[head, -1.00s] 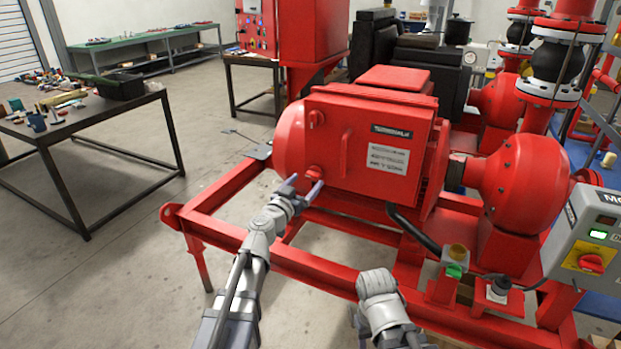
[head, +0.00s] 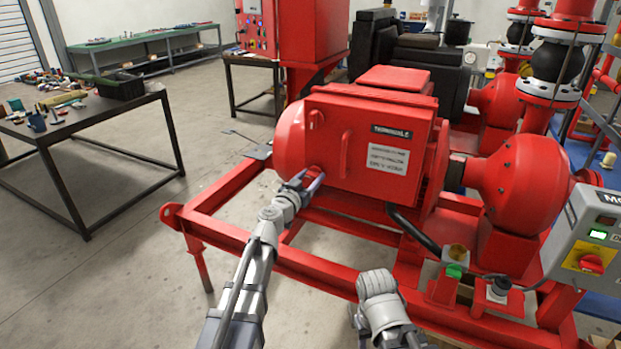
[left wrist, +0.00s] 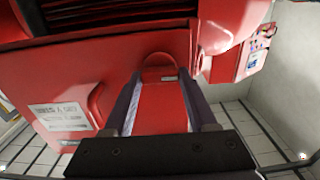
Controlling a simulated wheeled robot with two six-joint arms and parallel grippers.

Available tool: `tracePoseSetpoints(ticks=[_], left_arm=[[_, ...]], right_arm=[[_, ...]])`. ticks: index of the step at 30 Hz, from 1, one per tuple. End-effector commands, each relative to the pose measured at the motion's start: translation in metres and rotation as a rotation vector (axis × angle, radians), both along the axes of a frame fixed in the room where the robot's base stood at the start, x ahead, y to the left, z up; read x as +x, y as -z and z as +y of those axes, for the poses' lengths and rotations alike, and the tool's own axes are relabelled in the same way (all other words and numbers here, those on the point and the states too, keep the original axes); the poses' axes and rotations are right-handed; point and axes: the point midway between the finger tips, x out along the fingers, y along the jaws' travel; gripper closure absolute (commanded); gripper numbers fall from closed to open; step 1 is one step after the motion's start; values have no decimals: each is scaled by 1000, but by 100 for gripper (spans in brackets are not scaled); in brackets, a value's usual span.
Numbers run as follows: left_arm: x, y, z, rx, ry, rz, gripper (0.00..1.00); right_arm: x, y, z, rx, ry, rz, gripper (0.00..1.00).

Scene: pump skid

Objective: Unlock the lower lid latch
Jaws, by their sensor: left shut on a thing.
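The red terminal box (head: 372,143) on the pump skid has its lid facing me, with a handle (head: 345,153) on it. The upper lid latch (head: 316,119) is a red knob at the lid's upper left. The lower lid latch (head: 314,174) is at the lower left, partly hidden by my left gripper (head: 303,181). In the left wrist view the lower latch (left wrist: 161,75) sits between the two fingers, and the left gripper (left wrist: 161,100) is shut on it. My right gripper hangs low in front of the skid; its fingers are hidden below the wrist.
The red skid frame (head: 215,232) runs beneath the box. A grey control box (head: 592,240) with a red switch stands at the right. A work table (head: 85,112) with tools stands at the left, with open floor between.

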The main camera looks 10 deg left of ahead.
Motion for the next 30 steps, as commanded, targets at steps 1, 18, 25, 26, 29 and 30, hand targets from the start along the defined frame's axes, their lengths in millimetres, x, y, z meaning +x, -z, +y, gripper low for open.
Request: tracePoseSetpoints(ticks=[1, 18, 25, 26, 29, 30], left_arm=[[0, 0, 0, 0, 0, 0, 69], [0, 0, 0, -47, 0, 13, 98], [0, 0, 1, -196, 0, 52, 98], [0, 0, 1, -221, 0, 59, 98], [0, 0, 1, -312, 0, 83, 98], [0, 0, 1, -350, 0, 93, 98]], right_arm=[[0, 0, 0, 0, 0, 0, 50], [0, 0, 0, 0, 0, 0, 50], [0, 0, 0, 0, 0, 0, 50], [0, 0, 0, 0, 0, 0, 50], [0, 0, 0, 0, 0, 0, 50], [0, 0, 0, 0, 0, 0, 50]])
